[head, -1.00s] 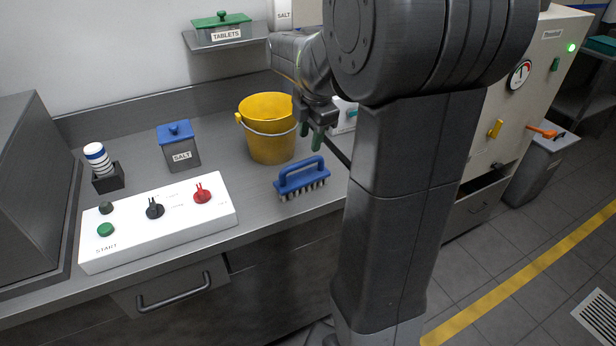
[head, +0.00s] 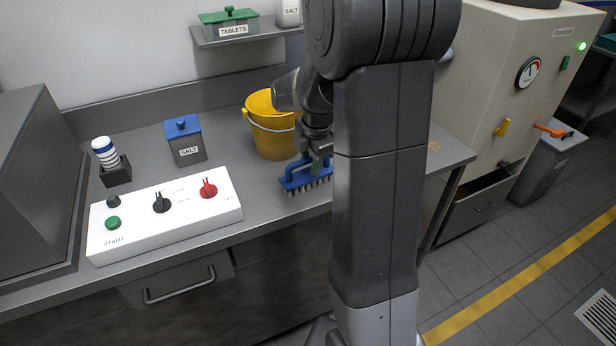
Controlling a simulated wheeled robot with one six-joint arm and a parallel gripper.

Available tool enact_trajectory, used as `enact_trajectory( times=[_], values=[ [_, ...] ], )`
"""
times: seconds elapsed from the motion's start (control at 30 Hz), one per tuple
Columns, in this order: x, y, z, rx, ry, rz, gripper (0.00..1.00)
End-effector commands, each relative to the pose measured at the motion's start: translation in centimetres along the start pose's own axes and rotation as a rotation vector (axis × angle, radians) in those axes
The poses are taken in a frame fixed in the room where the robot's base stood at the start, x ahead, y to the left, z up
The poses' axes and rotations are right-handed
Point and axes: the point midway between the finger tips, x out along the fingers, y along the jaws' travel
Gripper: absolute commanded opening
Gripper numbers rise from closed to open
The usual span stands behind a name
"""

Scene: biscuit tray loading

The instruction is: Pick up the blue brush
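The blue brush (head: 291,182) lies bristles down on the steel counter (head: 257,206), right of the white control panel and in front of the yellow bucket. My gripper (head: 317,160) is down at the brush's raised handle, pointing downward, with its fingers at the handle's right part. The fingers and my arm's column hide part of the handle and the brush's right end. I cannot tell whether the fingers are closed on the handle or only beside it.
The yellow bucket (head: 272,142) stands close behind the brush and my gripper. The white control panel (head: 140,228) with knobs lies to the left. The counter's front edge is near the brush.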

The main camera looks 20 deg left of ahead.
Motion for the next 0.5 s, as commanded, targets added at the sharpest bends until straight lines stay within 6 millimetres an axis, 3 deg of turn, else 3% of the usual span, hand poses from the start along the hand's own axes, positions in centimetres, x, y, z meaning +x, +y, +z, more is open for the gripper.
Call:
enact_trajectory(
  times=[0.03, 0.2, 0.5],
  values=[
    [-0.01, 0.00, 0.00, 0.000, 0.000, 0.000, 0.36],
    [-0.02, 0.00, 0.01, 0.000, 0.000, 0.000, 0.02],
    [-0.10, 0.02, 0.02, 0.000, 0.000, 0.001, 0.00]
  ],
)
